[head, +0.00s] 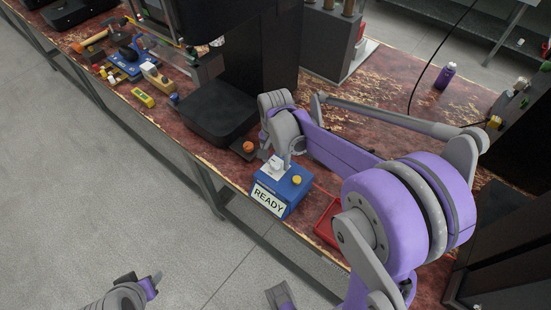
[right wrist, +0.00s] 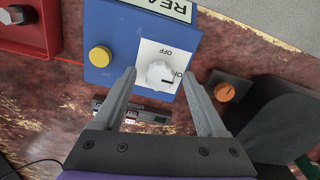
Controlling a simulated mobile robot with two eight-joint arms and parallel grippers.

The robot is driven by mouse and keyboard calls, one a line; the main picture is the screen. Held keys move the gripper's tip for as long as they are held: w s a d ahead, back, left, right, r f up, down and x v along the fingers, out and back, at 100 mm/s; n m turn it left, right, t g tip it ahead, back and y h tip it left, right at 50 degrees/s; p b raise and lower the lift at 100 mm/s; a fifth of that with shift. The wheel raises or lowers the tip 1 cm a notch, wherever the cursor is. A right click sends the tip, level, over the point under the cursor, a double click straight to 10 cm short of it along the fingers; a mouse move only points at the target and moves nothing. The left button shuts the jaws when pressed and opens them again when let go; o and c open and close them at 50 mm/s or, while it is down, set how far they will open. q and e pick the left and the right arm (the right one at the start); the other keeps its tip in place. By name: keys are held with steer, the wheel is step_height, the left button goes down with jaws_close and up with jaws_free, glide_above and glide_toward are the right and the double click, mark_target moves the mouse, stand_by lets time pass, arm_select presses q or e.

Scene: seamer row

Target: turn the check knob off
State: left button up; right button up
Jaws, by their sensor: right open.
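The blue box (head: 283,192) with a READY sign stands at the table's front edge. It carries a white plate with the check knob (right wrist: 160,75), a round white knob. OFF is marked above the knob and ON to its right in the right wrist view. The knob's dark line points right, toward the ON side. My right gripper (right wrist: 159,73) is open, its fingers on either side of the knob, with visible gaps. In the head view my right wrist is over the box and hides part of it. Part of my left arm shows at the bottom; its jaws are unclear.
A yellow button (right wrist: 100,56) sits beside the knob on the box. An orange knob (right wrist: 224,92) on a dark base is close to the right finger. A red tray (head: 327,222) lies right of the box. A black machine (head: 215,112) stands to the left.

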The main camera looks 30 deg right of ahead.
steer(key=shift+c, duration=0.2)
jaws_close()
steer(key=shift+n, duration=0.4)
steer(key=n, duration=0.3)
steer(key=shift+n+b, duration=0.3)
steer(key=shift+n, duration=0.1)
steer(key=n, duration=0.4)
steer(key=shift+n, duration=0.3)
steer(key=n, duration=0.4)
steer(key=shift+d+b, duration=0.1)
steer(key=shift+b, duration=0.25)
steer(key=n, duration=0.4)
steer(key=shift+n, duration=0.5)
